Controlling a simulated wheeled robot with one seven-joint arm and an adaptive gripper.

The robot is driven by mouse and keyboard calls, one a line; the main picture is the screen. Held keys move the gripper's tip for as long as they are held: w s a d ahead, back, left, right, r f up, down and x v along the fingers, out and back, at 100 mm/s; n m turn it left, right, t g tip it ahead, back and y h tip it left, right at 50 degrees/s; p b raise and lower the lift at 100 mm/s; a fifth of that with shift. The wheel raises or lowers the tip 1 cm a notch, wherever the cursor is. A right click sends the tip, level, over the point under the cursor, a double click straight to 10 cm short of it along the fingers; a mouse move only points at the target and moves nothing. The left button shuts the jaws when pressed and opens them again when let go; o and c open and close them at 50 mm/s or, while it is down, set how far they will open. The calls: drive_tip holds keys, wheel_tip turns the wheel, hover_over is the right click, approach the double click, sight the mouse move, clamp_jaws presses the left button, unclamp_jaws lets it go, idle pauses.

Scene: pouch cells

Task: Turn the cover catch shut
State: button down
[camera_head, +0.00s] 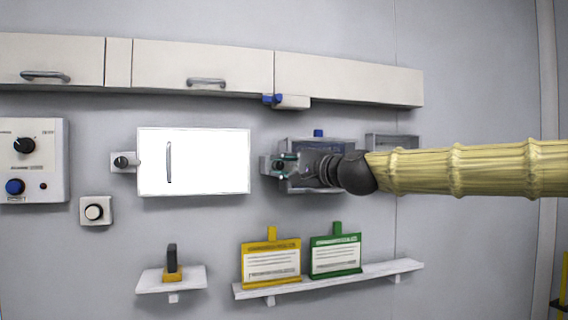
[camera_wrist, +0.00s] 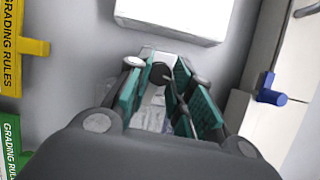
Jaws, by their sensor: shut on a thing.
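My gripper (camera_head: 287,166) reaches in from the right, level with a small catch on a pale plate (camera_head: 265,165) between a white panel (camera_head: 210,165) and a grey box (camera_head: 345,146). In the wrist view the teal-padded fingers (camera_wrist: 163,88) are closed about the catch, whose dark round knob (camera_wrist: 160,72) shows between the tips. The fingers hide part of the catch, and its exact angle is hard to read. The white panel lies flat to the wall, with an upright handle (camera_head: 169,162). Another dark knob (camera_head: 122,162) sits on a plate at its left edge.
Cupboards (camera_head: 200,65) run above, with a blue-ended pale block (camera_head: 291,102) under them. A shelf (camera_head: 340,280) below carries a yellow sign (camera_head: 270,262) and a green sign (camera_head: 335,256). A control box (camera_head: 50,160) is at far left. The wall just below my arm is clear.

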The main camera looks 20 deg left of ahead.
drive_tip(key=shift+r+n+h+p, duration=0.15)
drive_tip(key=shift+n+h+p, duration=0.25)
drive_tip(key=shift+n, duration=0.7)
drive_tip(key=shift+g, duration=0.3)
drive_tip(key=c, duration=1.3)
unclamp_jaws()
drive_tip(key=shift+o, duration=0.2)
drive_tip(key=f+v, duration=0.1)
drive_tip(key=v, duration=1.1)
drive_tip(key=shift+r, duration=0.35)
